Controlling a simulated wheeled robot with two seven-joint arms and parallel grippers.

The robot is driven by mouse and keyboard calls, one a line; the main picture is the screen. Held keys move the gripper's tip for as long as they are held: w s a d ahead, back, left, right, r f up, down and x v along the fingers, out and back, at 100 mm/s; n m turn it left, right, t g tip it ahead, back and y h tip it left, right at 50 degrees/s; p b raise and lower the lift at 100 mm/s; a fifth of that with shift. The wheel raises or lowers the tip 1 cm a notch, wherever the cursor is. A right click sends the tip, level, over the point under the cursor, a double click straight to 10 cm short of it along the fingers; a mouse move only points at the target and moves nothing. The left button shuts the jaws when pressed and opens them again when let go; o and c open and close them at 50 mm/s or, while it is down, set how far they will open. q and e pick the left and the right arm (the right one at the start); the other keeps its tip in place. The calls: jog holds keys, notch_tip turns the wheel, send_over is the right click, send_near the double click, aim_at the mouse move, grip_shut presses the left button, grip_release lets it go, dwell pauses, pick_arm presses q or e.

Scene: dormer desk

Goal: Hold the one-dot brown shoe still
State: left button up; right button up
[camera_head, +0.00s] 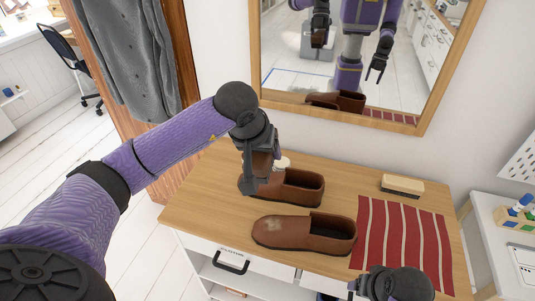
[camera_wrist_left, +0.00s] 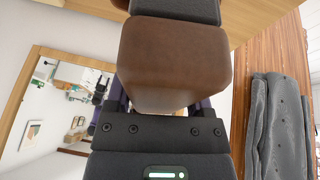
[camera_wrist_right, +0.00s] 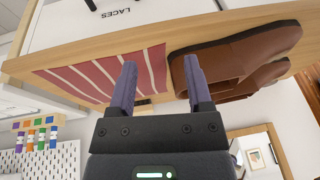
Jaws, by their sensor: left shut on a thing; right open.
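Two brown shoes lie on the wooden desk: a near shoe (camera_head: 312,233) with a pale patch on its toe, and a far shoe (camera_head: 298,187). I cannot make out dots on either. My left gripper (camera_head: 260,155) is shut on a brown block with a dark end (camera_wrist_left: 173,65), which looks like a brush. It hangs over the far shoe's toe and partly hides it; I cannot tell whether they touch. My right gripper (camera_wrist_right: 160,78) is open and empty near the desk's front edge; in its wrist view shoes (camera_wrist_right: 235,60) show to the right of its fingers.
A red striped cloth (camera_head: 405,245) lies right of the shoes, with a pale wooden brush (camera_head: 402,184) behind it. A white-capped item (camera_head: 282,162) stands behind the far shoe. A mirror (camera_head: 360,60) hangs behind the desk (camera_head: 195,213). A drawer front (camera_head: 235,260) is below.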

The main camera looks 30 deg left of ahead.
aim_at(357, 232)
jog(key=shift+n+h, duration=0.5)
jog(key=w+a+r, duration=0.1)
jog(key=w, duration=0.2)
jog(key=w+a+r, duration=0.2)
jog(key=w, duration=0.2)
jog(key=w+a+r, duration=0.2)
jog(key=w, duration=0.2)
jog(key=shift+w, duration=0.15)
pick_arm(q)
jog(key=shift+f+b, duration=0.35)
pick_arm(e)
jog(key=shift+w+f, duration=0.15)
jog(key=shift+w, duration=0.05)
jog(key=b+x, duration=0.9)
jog(key=b, duration=0.3)
jog(key=shift+w+f+b, duration=0.25)
jog(key=shift+f+b, duration=0.05)
jog(key=shift+b, duration=0.1)
pick_arm(q)
notch_tip(357, 232, down, 15)
jog(key=shift+r, duration=0.2)
pick_arm(e)
jog(key=shift+r, duration=0.1)
grip_shut()
